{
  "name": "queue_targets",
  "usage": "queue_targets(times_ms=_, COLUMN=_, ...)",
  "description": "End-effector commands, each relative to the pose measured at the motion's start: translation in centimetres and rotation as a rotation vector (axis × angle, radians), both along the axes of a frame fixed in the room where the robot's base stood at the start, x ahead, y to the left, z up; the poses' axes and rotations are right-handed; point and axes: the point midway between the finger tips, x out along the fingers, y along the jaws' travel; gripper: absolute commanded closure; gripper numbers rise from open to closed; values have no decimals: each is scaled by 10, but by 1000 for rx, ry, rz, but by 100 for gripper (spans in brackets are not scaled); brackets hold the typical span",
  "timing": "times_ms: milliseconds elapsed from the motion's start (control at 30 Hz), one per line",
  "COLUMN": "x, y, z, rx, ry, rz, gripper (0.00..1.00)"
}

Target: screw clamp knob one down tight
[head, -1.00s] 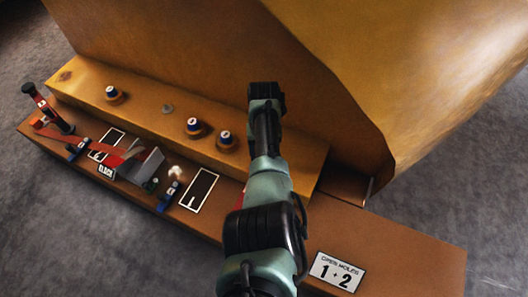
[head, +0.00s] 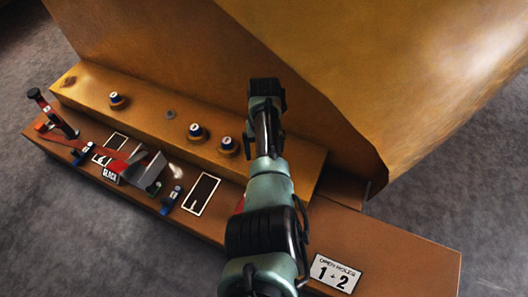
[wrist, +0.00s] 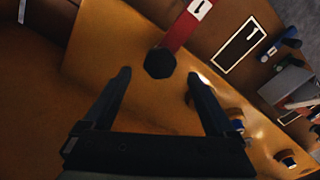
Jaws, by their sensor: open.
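Several round knobs with blue-and-white caps stand on the brown ledge (head: 290,157): one at left (head: 118,101), one at middle (head: 197,132) and one at right (head: 228,146). Their numbers are too small to read, so I cannot tell which is knob one. Two knobs show at lower right in the wrist view, one of them near the corner (wrist: 286,160). My gripper (wrist: 158,75) is open and empty above the ledge. A red bar labelled 1 (wrist: 183,28), with a black end, shows just beyond its fingertips. My gripper (head: 266,90) is right of the knobs in the head view.
A red lever with a black grip (head: 58,117) stands up at far left. A grey block (head: 146,168), blue fittings (head: 172,199) and a black outlined panel (head: 201,194) lie on the lower step. A sign (head: 335,272) reads "1 + 2". The large casting wall (head: 150,50) rises behind.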

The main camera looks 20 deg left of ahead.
Motion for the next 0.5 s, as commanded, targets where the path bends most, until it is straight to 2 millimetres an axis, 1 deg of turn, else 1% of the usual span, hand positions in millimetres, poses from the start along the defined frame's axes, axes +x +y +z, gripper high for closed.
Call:
queue_targets(times_ms=33, x=0, y=0, z=19, rx=2, ry=-1, rz=0, gripper=9)
queue_targets(times_ms=200, x=0, y=0, z=53, rx=0, ry=-1, rz=0, gripper=9)
queue_targets(times_ms=300, x=0, y=0, z=69, rx=1, ry=0, rz=-1, gripper=9)
queue_targets(times_ms=400, x=0, y=0, z=81, rx=1, ry=0, rz=0, gripper=9)
queue_targets(times_ms=500, x=0, y=0, z=88, rx=1, ry=0, rz=-1, gripper=9)
